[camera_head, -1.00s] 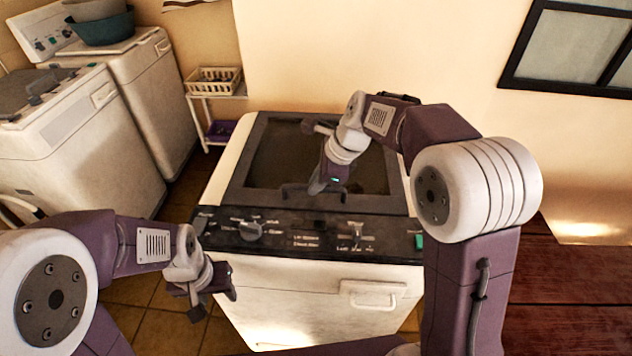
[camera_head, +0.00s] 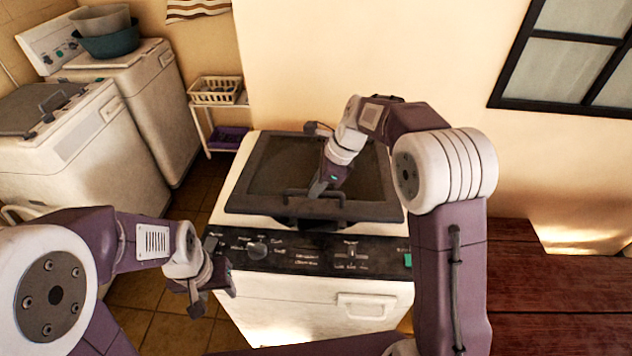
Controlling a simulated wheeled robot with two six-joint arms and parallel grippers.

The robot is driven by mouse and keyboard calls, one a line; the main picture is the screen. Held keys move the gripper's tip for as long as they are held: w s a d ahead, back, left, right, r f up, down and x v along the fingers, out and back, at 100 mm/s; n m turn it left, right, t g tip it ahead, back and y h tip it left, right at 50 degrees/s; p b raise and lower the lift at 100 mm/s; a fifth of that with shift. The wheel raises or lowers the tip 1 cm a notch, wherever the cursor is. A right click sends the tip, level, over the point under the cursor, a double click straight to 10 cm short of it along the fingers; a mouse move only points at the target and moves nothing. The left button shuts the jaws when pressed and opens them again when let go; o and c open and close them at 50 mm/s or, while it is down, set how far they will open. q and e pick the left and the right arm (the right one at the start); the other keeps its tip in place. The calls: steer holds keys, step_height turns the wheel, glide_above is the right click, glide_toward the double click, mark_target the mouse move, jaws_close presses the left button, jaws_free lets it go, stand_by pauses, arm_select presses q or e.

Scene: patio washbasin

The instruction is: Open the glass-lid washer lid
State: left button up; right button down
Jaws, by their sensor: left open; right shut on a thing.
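The washer (camera_head: 275,300) stands in front of me, white with a dark front control panel (camera_head: 330,256). Its glass lid (camera_head: 255,202) has a dark frame and a bar handle at the front edge (camera_head: 335,197). The lid's front edge is raised a little above the body, with a dark gap under it. My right gripper (camera_head: 318,190) reaches down over the lid and is shut on the lid handle; its fingertips are partly hidden. My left gripper (camera_head: 214,298) is open and empty, left of the washer's front.
Two other white machines stand at the left; the rear one carries stacked basins (camera_head: 108,42). A small shelf with a basket (camera_head: 216,92) stands by the wall behind. A red-brown wooden surface (camera_head: 560,300) lies at the right.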

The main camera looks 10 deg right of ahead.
steer(key=w+d+r+p, duration=0.1)
steer(key=w+r+p, duration=0.3)
steer(key=r+p, duration=0.4)
steer(key=w+d+r+p, duration=0.1)
steer(key=w+r+p, duration=0.4)
steer(key=r+p, duration=0.4)
steer(key=shift+w+r+p, duration=0.15)
steer(key=shift+w+p, duration=0.15)
steer(key=shift+p, duration=3.2)
